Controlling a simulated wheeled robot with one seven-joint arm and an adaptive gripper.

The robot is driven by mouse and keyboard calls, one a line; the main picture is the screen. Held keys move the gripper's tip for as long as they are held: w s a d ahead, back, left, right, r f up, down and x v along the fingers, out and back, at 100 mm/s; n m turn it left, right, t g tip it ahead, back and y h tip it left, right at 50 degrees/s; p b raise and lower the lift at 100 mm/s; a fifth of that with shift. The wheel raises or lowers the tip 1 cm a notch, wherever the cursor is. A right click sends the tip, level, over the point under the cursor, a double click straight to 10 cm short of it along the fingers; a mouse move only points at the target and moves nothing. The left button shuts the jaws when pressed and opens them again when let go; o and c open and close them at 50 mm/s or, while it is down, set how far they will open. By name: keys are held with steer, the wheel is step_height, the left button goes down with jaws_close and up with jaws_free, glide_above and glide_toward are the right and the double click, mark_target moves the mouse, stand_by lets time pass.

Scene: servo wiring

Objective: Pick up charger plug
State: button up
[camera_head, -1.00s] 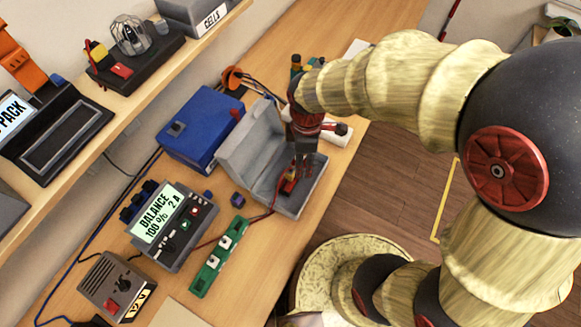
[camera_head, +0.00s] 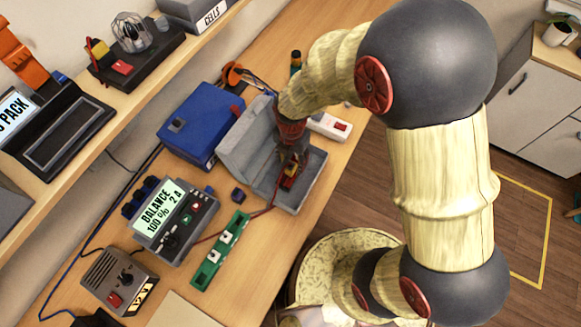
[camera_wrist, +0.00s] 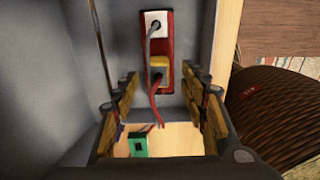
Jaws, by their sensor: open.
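A red battery pack (camera_wrist: 169,92) sits in the grey box (camera_wrist: 60,100), with a white plug (camera_wrist: 156,24) and grey cable on it. A yellow plug (camera_wrist: 159,63) with red wires sits on the pack nearer my gripper; it looks like the charger plug. In the head view the red wires run from the box toward the charger (camera_head: 172,222). My gripper (camera_wrist: 172,80) is open, its fingers on either side of the yellow plug in the picture. I cannot tell whether they touch it. In the head view my gripper (camera_head: 291,168) is over the box and partly hides the pack.
A blue case (camera_head: 203,125) stands behind the grey box, whose raised lid (camera_head: 250,140) is close to my gripper. A green board (camera_head: 220,252) lies in front. A white block with a red switch (camera_head: 329,126) is at the right edge of the bench.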

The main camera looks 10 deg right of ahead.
mark_target(290, 166)
step_height(290, 166, down, 4)
steer(key=shift+a+f, duration=0.1)
steer(key=shift+a, duration=0.05)
steer(key=shift+c, duration=0.8)
jaws_close()
